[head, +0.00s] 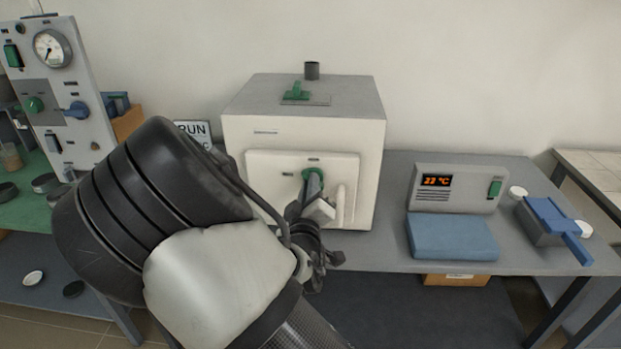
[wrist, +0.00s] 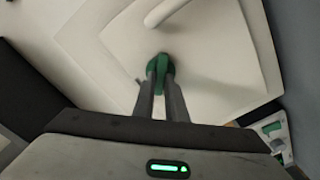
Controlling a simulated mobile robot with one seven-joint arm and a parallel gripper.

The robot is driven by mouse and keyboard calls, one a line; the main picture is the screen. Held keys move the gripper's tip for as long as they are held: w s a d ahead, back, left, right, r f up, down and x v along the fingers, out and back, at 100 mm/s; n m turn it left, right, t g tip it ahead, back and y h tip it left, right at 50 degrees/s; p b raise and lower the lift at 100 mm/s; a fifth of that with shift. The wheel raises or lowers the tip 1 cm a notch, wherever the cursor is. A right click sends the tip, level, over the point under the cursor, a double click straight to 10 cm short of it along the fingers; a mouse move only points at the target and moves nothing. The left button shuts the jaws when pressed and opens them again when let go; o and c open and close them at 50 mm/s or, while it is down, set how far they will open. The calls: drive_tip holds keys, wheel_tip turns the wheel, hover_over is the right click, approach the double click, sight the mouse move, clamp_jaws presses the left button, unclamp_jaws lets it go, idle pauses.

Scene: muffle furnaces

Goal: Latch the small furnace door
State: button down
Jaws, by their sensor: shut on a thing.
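The small furnace (head: 303,120) is a white box with a grey top on the grey bench. Its door (head: 262,166) faces me and looks closed against the front. A green latch knob (head: 314,174) sits near the top middle of the door, and a white bar handle (head: 341,205) stands to its right. My gripper (head: 316,180) is at the latch. In the wrist view, both fingers (wrist: 161,82) are shut on the green latch (wrist: 160,68), and the door handle (wrist: 166,12) curves above them. My arm hides the lower left of the door.
A gauge panel (head: 57,90) stands at left. A green lever (head: 296,91) and a short vent pipe (head: 312,70) are on the furnace top.

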drive_tip(key=shift+a+f+n+p, duration=0.1)
drive_tip(key=shift+n+p, duration=0.95)
drive_tip(key=shift+n, duration=1.05)
drive_tip(key=shift+f+n+p, duration=0.1)
drive_tip(key=shift+n+p, duration=0.9)
drive_tip(key=shift+n, duration=1.1)
drive_tip(key=c, duration=1.8)
unclamp_jaws()
drive_tip(key=s+p, duration=0.4)
drive_tip(key=s, duration=1.3)
drive_tip(key=shift+s+a, duration=0.2)
drive_tip(key=shift+a, duration=0.1)
